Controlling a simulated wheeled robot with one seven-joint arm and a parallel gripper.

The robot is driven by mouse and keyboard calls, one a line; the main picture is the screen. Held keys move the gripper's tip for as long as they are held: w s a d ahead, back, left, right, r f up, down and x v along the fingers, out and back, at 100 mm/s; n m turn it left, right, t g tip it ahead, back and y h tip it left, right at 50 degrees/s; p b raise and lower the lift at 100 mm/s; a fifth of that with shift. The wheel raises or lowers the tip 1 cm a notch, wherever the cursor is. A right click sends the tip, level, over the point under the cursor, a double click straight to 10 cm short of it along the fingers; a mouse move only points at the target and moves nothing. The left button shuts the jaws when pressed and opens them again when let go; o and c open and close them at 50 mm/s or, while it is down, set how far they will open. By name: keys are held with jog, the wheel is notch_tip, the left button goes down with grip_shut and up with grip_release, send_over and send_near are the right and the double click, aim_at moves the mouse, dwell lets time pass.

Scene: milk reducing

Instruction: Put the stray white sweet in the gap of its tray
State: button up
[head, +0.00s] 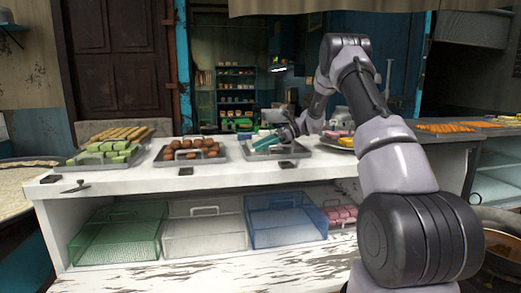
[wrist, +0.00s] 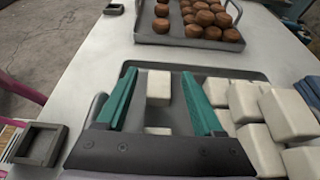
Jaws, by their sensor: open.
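My gripper (wrist: 158,75) is open, its two teal fingers pointing down over the tray (wrist: 225,73) of white sweets. One white sweet (wrist: 158,84) stands alone between the fingers, with a space on both sides; I cannot tell whether it is the stray one. Another white sweet (wrist: 157,131) shows nearer, partly hidden by the gripper's body. Several white sweets (wrist: 288,115) are packed at the tray's right side. In the head view my gripper (head: 268,142) is over the same tray (head: 283,156), and it hides most of the sweets.
A tray of round brown sweets (wrist: 190,18) lies beyond; it also shows in the head view (head: 190,150). A tray of green and yellow sweets (head: 105,150) is at the left. A small square dish (wrist: 40,145) sits on the counter. Bare counter (wrist: 90,75) lies left of the tray.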

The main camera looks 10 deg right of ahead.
jog(key=v, duration=1.1)
jog(key=shift+d+r, duration=0.25)
jog(key=shift+d, duration=0.05)
jog(key=s+a+r+n+t+h, duration=0.1)
jog(key=s+a+r+n+h, duration=0.25)
jog(key=s+r, duration=0.45)
jog(key=s+a+r+n+t+h, duration=0.1)
jog(key=s+a+r+n+h, duration=0.3)
jog(key=s, duration=0.8)
jog(key=s+d+n+t+h, duration=0.1)
jog(key=s+n+t+h, duration=0.1)
jog(key=s, duration=0.8)
jog(key=s+d+n+t+h, duration=0.1)
jog(key=s+n+t+h, duration=0.1)
jog(key=s, duration=0.8)
jog(key=shift+s+d+r+n+t, duration=0.2)
jog(key=shift+n+t, duration=0.4)
jog(key=shift+n, duration=0.65)
jog(key=shift+w, duration=0.1)
